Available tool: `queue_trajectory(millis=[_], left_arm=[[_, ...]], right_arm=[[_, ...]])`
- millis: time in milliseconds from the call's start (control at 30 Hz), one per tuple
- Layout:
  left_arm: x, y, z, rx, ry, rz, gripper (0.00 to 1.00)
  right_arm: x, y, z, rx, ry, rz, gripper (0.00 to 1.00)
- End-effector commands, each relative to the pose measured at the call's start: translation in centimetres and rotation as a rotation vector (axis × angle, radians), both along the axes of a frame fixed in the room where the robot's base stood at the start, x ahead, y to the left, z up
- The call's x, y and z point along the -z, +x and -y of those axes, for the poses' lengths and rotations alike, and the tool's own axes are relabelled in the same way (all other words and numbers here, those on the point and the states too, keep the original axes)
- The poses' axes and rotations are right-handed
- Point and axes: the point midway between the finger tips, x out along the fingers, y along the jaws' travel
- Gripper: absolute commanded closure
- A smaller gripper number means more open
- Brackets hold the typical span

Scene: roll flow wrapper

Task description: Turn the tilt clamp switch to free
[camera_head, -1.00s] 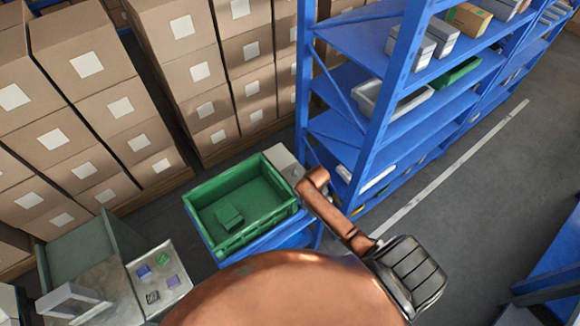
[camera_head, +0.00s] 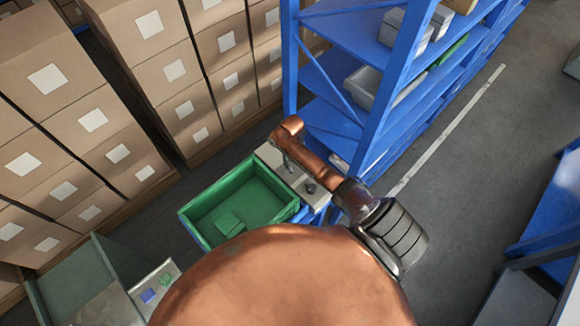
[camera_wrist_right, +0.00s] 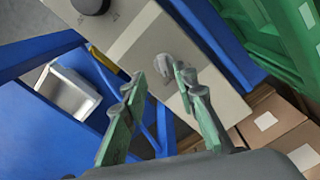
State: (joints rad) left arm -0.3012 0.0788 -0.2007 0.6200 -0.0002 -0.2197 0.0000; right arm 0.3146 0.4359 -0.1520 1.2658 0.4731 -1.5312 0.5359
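A light panel (camera_wrist_right: 145,45) beside the green bin lies under my right gripper. In the right wrist view it carries a black round knob (camera_wrist_right: 90,4) at the top edge, with small unreadable marks beside it. A small grey switch-like part (camera_wrist_right: 162,66) shows by the fingertips; I cannot tell its setting or whether it is touched. My right gripper (camera_wrist_right: 158,75) is open, its two green-grey fingers apart with nothing clearly between them. In the head view the right gripper (camera_head: 289,163) is small and points down at the panel (camera_head: 268,153). A dark knob (camera_head: 310,187) stands nearby. My left gripper is out of view.
A green bin (camera_head: 192,214) with a green block (camera_head: 229,223) inside adjoins the panel. A blue shelf rack (camera_head: 372,120) stands close on the right. Stacked cartons (camera_head: 70,95) fill the left. A grey station (camera_head: 105,305) is at lower left.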

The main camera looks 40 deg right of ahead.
Motion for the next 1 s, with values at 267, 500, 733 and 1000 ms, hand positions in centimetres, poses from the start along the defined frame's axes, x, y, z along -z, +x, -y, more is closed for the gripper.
queue_trajectory(millis=[267,500,733,1000], left_arm=[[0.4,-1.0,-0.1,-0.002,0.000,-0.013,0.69],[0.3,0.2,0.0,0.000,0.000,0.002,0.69],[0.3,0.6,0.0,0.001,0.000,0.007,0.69],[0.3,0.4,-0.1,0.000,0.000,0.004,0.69]], right_arm=[[4.3,0.2,-0.3,-0.005,0.000,-0.001,0.73],[5.5,0.2,-0.2,-0.004,0.000,0.002,0.73],[5.5,0.1,-0.2,-0.003,0.000,0.002,0.75],[5.5,0.1,-0.1,-0.002,0.000,0.002,0.93]])
